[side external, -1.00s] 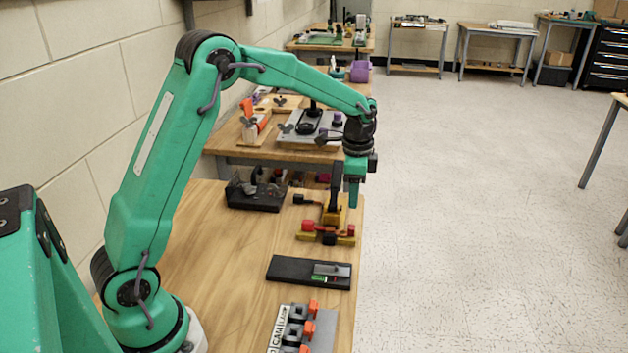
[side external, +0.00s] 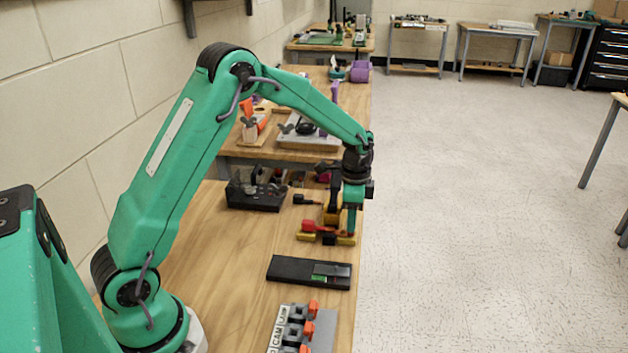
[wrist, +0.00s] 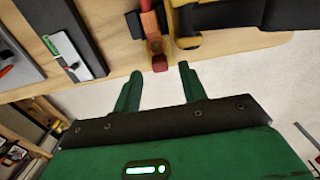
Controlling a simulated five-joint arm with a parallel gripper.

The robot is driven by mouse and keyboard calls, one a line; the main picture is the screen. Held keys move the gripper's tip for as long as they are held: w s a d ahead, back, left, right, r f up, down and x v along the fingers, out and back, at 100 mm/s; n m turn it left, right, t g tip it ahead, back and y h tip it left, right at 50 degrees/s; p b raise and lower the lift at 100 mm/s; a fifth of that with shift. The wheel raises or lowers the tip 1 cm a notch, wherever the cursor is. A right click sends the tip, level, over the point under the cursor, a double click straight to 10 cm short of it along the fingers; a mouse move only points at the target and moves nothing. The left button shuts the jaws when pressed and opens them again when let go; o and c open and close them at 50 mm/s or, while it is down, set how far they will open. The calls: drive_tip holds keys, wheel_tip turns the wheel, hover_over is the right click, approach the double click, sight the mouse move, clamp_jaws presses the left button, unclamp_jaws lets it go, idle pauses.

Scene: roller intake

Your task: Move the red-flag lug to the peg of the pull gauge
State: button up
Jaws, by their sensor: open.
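A red part (side external: 310,226), which looks like the red-flag lug, sits with yellow and black pieces near the table's right edge. A flat black block with a small green display (side external: 290,270), possibly the pull gauge, lies nearer the camera. I cannot make out its peg clearly.
A black box (side external: 255,196) stands behind, to the left. A grey rack with orange clips (side external: 322,330) is at the front. A yellow and black tool (wrist: 215,22) lies close to the red part. Bare wood (side external: 215,255) is clear on the left; the table edge is close.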

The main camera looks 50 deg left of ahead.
drive_tip(key=shift+f, duration=1.4)
clamp_jaws()
drive_tip(key=shift+r, duration=0.2)
drive_tip(key=shift+r, duration=2.85)
